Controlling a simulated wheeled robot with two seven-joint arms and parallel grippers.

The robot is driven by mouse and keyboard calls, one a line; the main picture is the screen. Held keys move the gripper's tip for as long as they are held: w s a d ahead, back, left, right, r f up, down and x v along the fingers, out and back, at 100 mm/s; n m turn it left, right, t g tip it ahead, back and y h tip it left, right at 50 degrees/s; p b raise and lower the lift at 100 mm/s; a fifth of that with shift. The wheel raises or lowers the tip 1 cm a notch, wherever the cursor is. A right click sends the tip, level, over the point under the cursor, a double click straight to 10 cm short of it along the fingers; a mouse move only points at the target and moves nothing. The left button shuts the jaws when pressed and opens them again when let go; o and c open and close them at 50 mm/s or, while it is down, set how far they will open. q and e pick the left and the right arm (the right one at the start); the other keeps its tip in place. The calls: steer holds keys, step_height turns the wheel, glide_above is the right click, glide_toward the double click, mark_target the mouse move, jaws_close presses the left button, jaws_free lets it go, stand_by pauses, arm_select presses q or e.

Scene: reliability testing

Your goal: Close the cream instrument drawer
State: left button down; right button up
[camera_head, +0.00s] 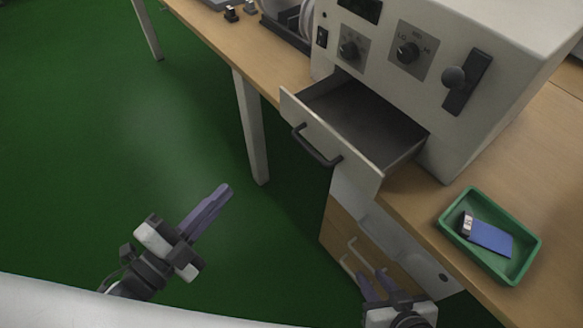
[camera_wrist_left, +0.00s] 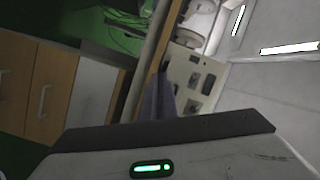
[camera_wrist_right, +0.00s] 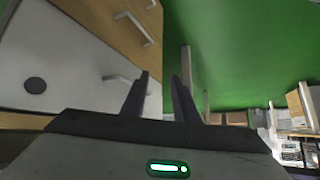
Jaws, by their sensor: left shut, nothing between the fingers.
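The cream instrument drawer (camera_head: 330,145) is pulled out of the cream instrument on the table in the head view. Its grey interior looks empty, and a dark bar handle (camera_head: 316,147) is on its front. My left gripper (camera_head: 222,193) is shut and empty, out over the green floor, to the left of and below the drawer front, apart from it. My right gripper (camera_head: 378,287) is low in front of the wooden cabinet, below the drawer. Its fingers stand apart and empty in the right wrist view (camera_wrist_right: 160,95).
The cream instrument (camera_head: 440,60) has knobs and a lever on its face. A green tray (camera_head: 449,236) with a blue-and-white item (camera_head: 490,238) stands on the table (camera_head: 420,200) at right. Wooden drawers with handles (camera_head: 350,250) are below the tabletop. Open floor lies at left.

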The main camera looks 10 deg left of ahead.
arm_select(q)
steer(key=s+d+r+m+g+h+b, duration=0.2)
steer(key=s+d+r+m+h, duration=0.15)
steer(key=m+h, duration=0.4)
steer(key=w+d+r+m+y+p, duration=0.1)
steer(key=w+d+r+m, duration=0.1)
steer(key=w+d, duration=0.7)
steer(key=shift+w+d+r, duration=0.25)
steer(key=shift+w+r, duration=0.15)
steer(key=shift+r, duration=0.1)
